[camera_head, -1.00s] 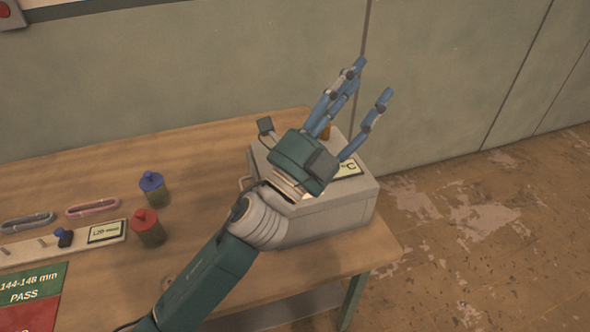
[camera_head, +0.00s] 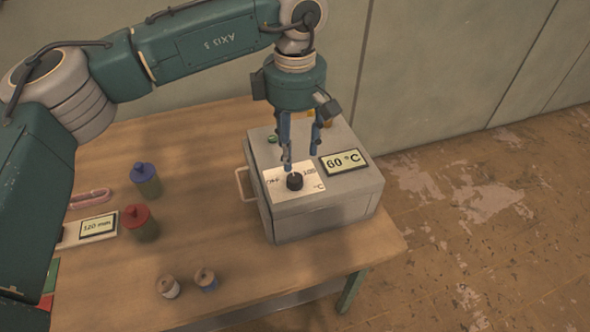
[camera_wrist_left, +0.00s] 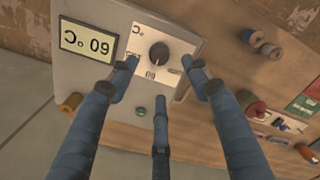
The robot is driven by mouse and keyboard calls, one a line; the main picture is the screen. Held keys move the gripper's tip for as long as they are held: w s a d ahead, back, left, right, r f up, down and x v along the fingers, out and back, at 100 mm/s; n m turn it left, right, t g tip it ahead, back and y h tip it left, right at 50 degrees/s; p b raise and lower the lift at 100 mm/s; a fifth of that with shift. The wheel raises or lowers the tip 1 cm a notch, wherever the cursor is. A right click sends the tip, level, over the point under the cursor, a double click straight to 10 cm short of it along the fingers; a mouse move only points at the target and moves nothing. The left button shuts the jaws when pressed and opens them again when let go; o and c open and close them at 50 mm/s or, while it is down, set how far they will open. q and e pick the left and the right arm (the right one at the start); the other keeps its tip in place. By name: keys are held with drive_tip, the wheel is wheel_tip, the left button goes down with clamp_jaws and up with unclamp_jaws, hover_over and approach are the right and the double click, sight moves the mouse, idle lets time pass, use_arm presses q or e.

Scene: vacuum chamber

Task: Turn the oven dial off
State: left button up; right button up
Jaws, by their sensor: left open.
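The oven (camera_head: 325,215) is a grey box on the right end of the wooden table. Its black dial (camera_head: 294,181) sits on a white scale plate on top, beside a display reading 60 °C (camera_head: 343,161). The dial also shows in the left wrist view (camera_wrist_left: 159,52), between and beyond the fingertips, with the display (camera_wrist_left: 88,40) upside down. My left gripper (camera_head: 300,160) points down over the oven top, just behind the dial. Its blue fingers are open and empty; I cannot tell whether any touches the plate. My right gripper is not in view.
A blue-topped canister (camera_head: 146,180) and a red-topped canister (camera_head: 139,222) stand left of the oven. Two small spools (camera_head: 187,283) are near the front edge. A wire handle (camera_head: 244,184) sticks out of the oven's left side.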

sight(295, 177)
use_arm(q)
wheel_tip(295, 177, down, 8)
drive_tip(key=p, duration=0.2)
drive_tip(key=shift+f+p, duration=0.15)
drive_tip(key=shift+p, duration=0.2)
drive_tip(key=shift+f, duration=0.35)
drive_tip(key=shift+c, duration=1.1)
drive_tip(key=c, duration=0.9)
drive_tip(key=shift+c, duration=0.2)
